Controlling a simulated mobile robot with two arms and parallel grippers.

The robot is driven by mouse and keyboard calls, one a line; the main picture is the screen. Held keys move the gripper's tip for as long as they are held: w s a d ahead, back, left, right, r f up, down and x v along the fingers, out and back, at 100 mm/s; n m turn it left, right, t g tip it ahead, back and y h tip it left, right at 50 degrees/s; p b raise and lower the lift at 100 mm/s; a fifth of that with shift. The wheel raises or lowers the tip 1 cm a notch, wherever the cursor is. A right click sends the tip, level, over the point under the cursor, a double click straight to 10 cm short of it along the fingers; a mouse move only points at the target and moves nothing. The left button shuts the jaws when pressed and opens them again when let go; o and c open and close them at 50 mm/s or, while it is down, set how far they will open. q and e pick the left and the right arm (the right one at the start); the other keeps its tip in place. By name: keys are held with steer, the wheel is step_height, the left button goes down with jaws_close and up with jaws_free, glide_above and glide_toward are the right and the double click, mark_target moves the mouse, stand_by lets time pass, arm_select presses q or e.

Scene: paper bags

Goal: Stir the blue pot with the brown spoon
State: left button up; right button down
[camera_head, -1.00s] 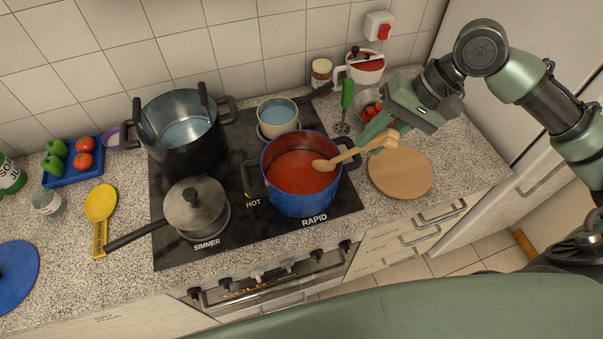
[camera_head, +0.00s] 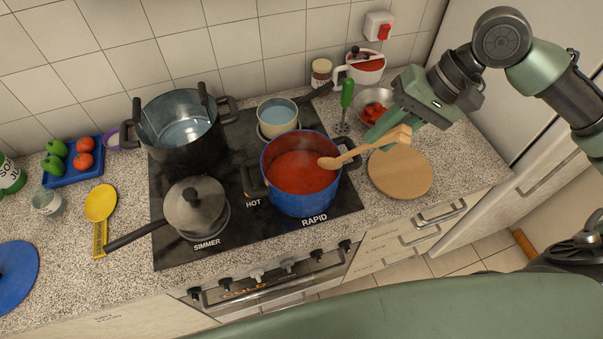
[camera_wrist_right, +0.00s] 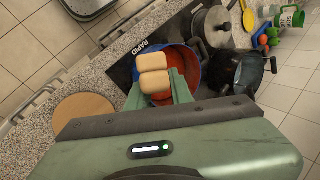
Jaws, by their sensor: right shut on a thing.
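The blue pot (camera_head: 301,205) stands on the front right of the hob, full of red sauce with steam above it; it also shows in the right wrist view (camera_wrist_right: 197,62), partly hidden. My right gripper (camera_head: 388,132) is shut on the brown spoon (camera_head: 345,157) near its thick handle end, right of the pot. The spoon slants down left across the pot's right rim. Its bowl is over the right part of the sauce; I cannot tell whether it touches it. In the right wrist view the spoon's blocky handle end (camera_wrist_right: 154,80) sits between the fingers. My left gripper is out of view.
A cream saucepan of water (camera_head: 277,112), a large dark pot (camera_head: 186,150) and a lidded grey pan (camera_head: 195,205) share the hob. A round wooden board (camera_head: 400,173) lies below my right gripper. A green hand blender (camera_head: 347,95) stands close behind the spoon.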

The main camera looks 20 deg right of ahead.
steer(key=shift+r, duration=2.5)
